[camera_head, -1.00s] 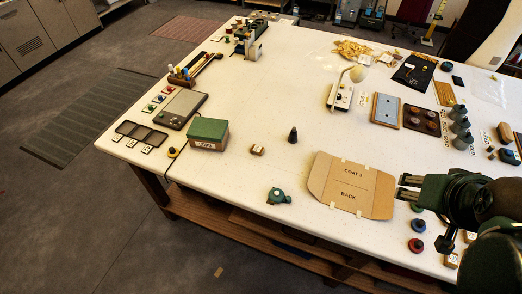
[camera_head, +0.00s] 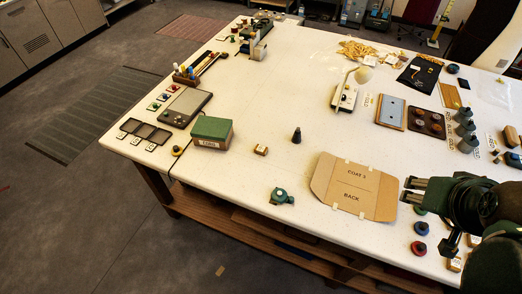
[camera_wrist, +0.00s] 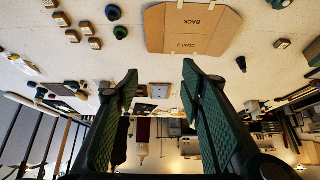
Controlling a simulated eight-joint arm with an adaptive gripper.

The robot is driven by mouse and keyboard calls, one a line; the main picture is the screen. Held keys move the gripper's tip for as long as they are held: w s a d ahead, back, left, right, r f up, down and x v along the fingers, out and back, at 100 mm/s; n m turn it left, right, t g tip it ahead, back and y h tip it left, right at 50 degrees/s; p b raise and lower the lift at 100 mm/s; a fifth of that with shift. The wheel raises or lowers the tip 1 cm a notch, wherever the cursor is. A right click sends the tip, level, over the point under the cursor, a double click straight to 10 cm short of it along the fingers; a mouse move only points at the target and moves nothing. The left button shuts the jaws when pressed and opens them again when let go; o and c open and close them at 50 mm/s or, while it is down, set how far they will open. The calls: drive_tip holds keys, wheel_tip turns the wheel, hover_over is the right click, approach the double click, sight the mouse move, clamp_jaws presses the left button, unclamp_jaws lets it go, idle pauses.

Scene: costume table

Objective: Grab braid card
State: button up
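My gripper (camera_head: 412,190) is at the right of the head view, over the table's near right part. In the wrist view its two green-padded fingers (camera_wrist: 160,82) stand wide apart with nothing between them. No card is clearly labelled as braid. A tan-gold flat card (camera_head: 450,95) lies at the back right beside a black cloth; it may be the braid card, but I cannot be sure. It is well apart from my gripper. A brown cardboard piece marked COAT 3 BACK (camera_head: 354,187) lies left of my fingertips and also shows in the wrist view (camera_wrist: 192,28).
Red and blue round pieces (camera_head: 419,238) lie below my gripper. Grey cylinders (camera_head: 464,130), a brown tray (camera_head: 425,121) and a blue panel (camera_head: 391,112) stand farther back. A lamp (camera_head: 345,95) stands mid-table. The table's centre left is mostly clear.

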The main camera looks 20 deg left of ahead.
drive_tip(key=w+a+r+n+g+y, duration=0.15)
drive_tip(key=w+a+n, duration=0.35)
drive_tip(key=w+a, duration=0.6)
drive_tip(key=n+g+h, duration=0.2)
drive_tip(key=n+g, duration=0.4)
drive_tip(key=n, duration=0.7)
hover_over(260, 148)
drive_tip(key=shift+y, duration=0.25)
wheel_tip(260, 148, down, 23)
drive_tip(key=shift+w+d+f, duration=0.1)
drive_tip(key=shift+w+d, duration=0.05)
drive_tip(key=shift+a+f, duration=0.3)
drive_tip(key=shift+f, duration=1.3)
